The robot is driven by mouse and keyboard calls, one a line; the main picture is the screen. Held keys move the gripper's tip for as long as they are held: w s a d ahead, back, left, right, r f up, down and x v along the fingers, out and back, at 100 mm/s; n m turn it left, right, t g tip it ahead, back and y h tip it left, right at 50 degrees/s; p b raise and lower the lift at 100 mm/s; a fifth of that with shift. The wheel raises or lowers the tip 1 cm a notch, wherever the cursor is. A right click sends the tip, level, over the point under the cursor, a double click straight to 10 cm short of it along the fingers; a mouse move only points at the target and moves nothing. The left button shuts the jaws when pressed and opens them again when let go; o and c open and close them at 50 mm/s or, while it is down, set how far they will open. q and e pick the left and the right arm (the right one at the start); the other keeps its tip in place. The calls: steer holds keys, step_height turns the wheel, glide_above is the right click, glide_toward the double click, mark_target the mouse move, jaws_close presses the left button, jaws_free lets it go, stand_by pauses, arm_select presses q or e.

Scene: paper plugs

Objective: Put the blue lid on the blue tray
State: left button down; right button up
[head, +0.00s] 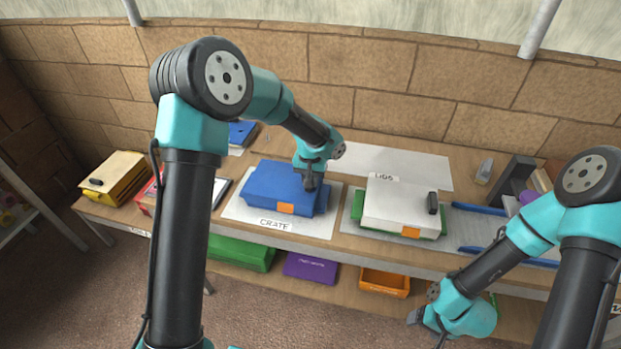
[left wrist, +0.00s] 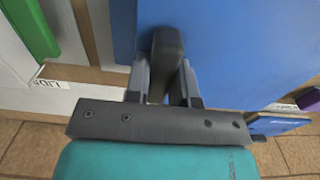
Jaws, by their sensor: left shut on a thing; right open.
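The blue lid (head: 272,180) is over the blue tray (head: 320,203) on the white CRATE sheet (head: 240,212), roughly lined up with it. An orange label (head: 286,208) shows at the front. I cannot tell whether the lid rests fully on the tray. My left gripper (head: 310,181) is shut on the lid's dark handle. In the left wrist view the fingers (left wrist: 165,85) flank this handle (left wrist: 167,50), with the blue lid (left wrist: 235,50) beneath. My right gripper (head: 425,318) is low at the front right, open and away from both; its fingertips are hard to make out.
A green tray with a white lid (head: 393,200) stands to the right. A white LIDS sheet (head: 425,168) lies behind it, mostly bare. Another blue piece (head: 240,131) is at the back left, a yellow box (head: 115,177) at far left. Green (head: 240,252), purple (head: 310,268) and orange (head: 385,282) bins sit below.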

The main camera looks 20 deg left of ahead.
arm_select(q)
steer(key=shift+f, duration=0.15)
steer(key=c, duration=0.9)
jaws_free()
step_height(320, 180, up, 17)
steer(key=shift+r, duration=0.2)
